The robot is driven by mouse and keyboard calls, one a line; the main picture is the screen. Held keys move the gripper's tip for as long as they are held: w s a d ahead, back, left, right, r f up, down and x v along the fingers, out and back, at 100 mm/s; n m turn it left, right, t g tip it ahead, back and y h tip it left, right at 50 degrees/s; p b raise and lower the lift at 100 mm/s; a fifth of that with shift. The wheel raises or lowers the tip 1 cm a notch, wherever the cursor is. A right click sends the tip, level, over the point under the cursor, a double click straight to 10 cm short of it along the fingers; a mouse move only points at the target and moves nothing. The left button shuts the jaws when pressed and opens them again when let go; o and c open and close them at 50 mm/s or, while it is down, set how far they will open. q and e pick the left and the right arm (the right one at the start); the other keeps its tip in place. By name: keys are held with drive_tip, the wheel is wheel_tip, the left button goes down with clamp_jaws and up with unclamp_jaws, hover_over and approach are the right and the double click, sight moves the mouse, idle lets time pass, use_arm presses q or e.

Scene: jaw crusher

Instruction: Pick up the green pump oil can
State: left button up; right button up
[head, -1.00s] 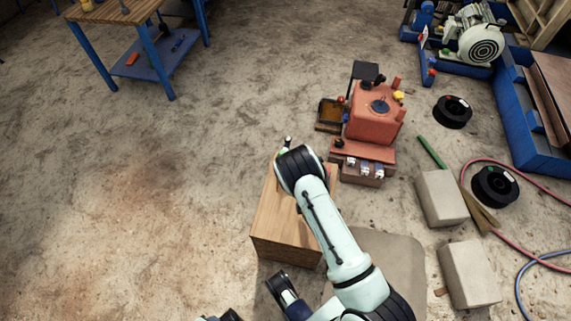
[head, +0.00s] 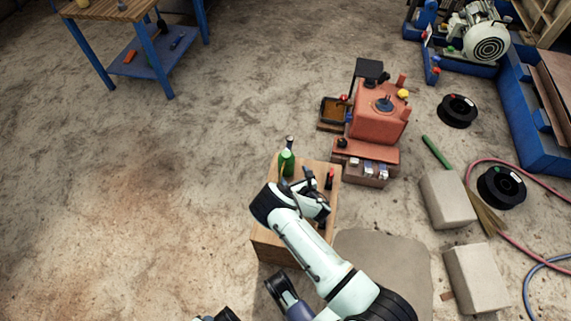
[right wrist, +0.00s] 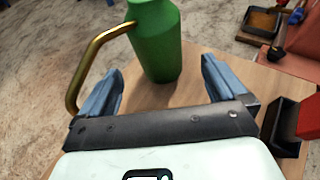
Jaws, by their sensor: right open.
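The green pump oil can (head: 287,163) stands upright on the far left part of a wooden box top (head: 315,170). In the right wrist view the green can (right wrist: 157,42) is just ahead of my fingers, with a brass-coloured handle curving to the left; its top is cut off. My right gripper (head: 302,182) is low over the box, on the near side of the can. In the right wrist view my right gripper (right wrist: 161,78) is open, one finger to each side of the can's line, and holds nothing.
A red-handled item in a black holder (right wrist: 292,125) is close to the right finger. A red machine (head: 376,112) with a small tray (head: 334,110) stands beyond the box. Grey blocks (head: 447,198) lie to the right. The floor to the left is clear.

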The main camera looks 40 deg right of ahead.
sight(290, 170)
drive_tip(key=b+x, duration=0.1)
drive_tip(key=x, duration=0.2)
drive_tip(key=shift+w+d+f, duration=0.1)
drive_tip(key=shift+w+f, duration=0.05)
drive_tip(key=shift+w, duration=0.15)
drive_tip(key=b+x, duration=0.1)
drive_tip(key=x, duration=0.1)
drive_tip(key=shift+w+f, duration=0.2)
drive_tip(key=shift+w, duration=0.05)
drive_tip(key=shift+b+x, duration=0.45)
drive_tip(key=shift+x, duration=0.55)
use_arm(q)
drive_tip(key=shift+t+y, duration=0.3)
drive_tip(key=f, duration=0.1)
drive_tip(key=w+a+f, duration=0.2)
drive_tip(key=f, duration=0.1)
use_arm(e)
drive_tip(key=shift+r, duration=0.15)
drive_tip(key=c, duration=1.3)
